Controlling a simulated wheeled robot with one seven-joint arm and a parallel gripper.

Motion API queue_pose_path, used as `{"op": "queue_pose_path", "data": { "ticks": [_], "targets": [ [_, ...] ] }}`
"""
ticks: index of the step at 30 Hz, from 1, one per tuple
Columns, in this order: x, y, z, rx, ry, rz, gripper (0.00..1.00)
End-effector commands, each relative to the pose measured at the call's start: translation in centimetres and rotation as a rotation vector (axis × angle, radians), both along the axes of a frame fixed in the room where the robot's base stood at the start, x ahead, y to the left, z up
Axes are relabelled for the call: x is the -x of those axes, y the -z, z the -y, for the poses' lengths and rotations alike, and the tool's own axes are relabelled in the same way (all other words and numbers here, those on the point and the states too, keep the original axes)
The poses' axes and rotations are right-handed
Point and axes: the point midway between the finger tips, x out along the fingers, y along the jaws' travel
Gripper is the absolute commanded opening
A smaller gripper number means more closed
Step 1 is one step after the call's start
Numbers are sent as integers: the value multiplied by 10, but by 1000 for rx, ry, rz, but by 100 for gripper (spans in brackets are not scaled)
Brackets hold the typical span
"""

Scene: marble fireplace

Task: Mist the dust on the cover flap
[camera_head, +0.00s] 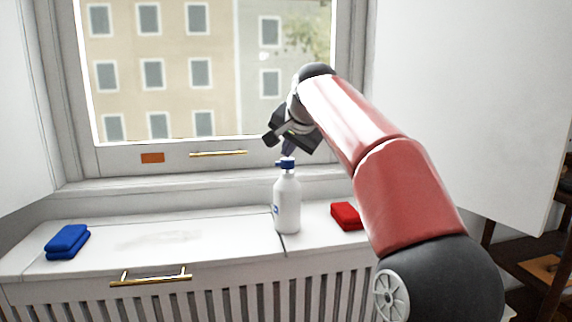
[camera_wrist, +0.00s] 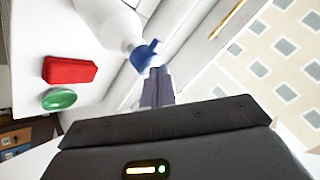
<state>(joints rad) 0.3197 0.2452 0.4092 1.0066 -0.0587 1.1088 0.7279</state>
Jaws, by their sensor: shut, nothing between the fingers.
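A white spray bottle (camera_head: 287,205) with a blue spray head (camera_head: 286,163) stands upright on the white radiator cover. It also shows in the wrist view (camera_wrist: 108,22), with its blue head (camera_wrist: 145,55) by my fingertips. The cover flap (camera_head: 95,262) is left of the bottle, closed, with a brass handle (camera_head: 150,277) at its front. A faint grey dust patch (camera_head: 150,238) lies on the flap. My gripper (camera_head: 288,150) is shut and empty, just above the spray head. Its closed fingers also show in the wrist view (camera_wrist: 157,88). I cannot tell whether they touch the head.
A blue folded cloth (camera_head: 68,241) lies at the flap's left end. A red block (camera_head: 346,216) lies right of the bottle. A green oval thing (camera_wrist: 58,99) shows beside it in the wrist view. The window frame (camera_head: 110,157) rises behind the cover.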

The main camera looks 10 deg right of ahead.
Motion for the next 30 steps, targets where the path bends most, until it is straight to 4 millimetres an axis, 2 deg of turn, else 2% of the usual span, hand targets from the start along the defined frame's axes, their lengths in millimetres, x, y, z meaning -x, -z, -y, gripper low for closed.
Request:
{"op": "queue_pose_path", "data": {
  "ticks": [30],
  "targets": [
    [0, 10, 0, 0, 0, -1, 0]
  ]
}}
